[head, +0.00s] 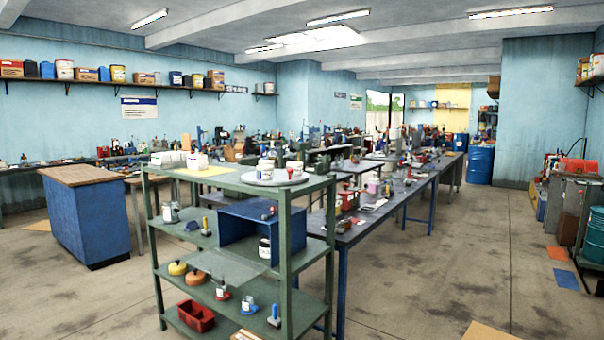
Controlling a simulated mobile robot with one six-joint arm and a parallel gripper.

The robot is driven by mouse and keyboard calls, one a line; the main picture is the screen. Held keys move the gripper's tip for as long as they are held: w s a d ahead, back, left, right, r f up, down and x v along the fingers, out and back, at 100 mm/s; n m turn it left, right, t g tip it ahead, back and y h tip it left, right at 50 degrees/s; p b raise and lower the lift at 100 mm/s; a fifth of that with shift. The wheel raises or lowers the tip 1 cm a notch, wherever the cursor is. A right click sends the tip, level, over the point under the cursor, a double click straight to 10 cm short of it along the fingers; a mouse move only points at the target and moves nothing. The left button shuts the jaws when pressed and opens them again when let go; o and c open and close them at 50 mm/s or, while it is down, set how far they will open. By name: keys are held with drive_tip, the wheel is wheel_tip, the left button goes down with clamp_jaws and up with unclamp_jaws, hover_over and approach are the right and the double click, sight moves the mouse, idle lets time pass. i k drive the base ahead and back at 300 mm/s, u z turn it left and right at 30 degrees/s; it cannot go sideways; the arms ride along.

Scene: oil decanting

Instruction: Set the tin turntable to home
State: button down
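A round grey disc, which looks like the tin turntable (250,181), lies on the top shelf of the green rack near the front. White tubs or tins (265,170) stand on it, and a smaller white container (294,168) stands towards its right side. Any home mark on the disc is too small to make out. My gripper and arm are not in this view.
The green rack (287,255) holds a blue open box (238,225) and several small items on lower shelves. A long dark bench (385,208) runs behind it to the right. A blue cabinet (90,222) stands left. The floor (450,260) at right is mostly clear.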

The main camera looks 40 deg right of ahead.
sight(281, 177)
drive_tip(key=u, duration=0.05)
drive_tip(key=i, duration=1)
drive_tip(key=z, duration=0.05)
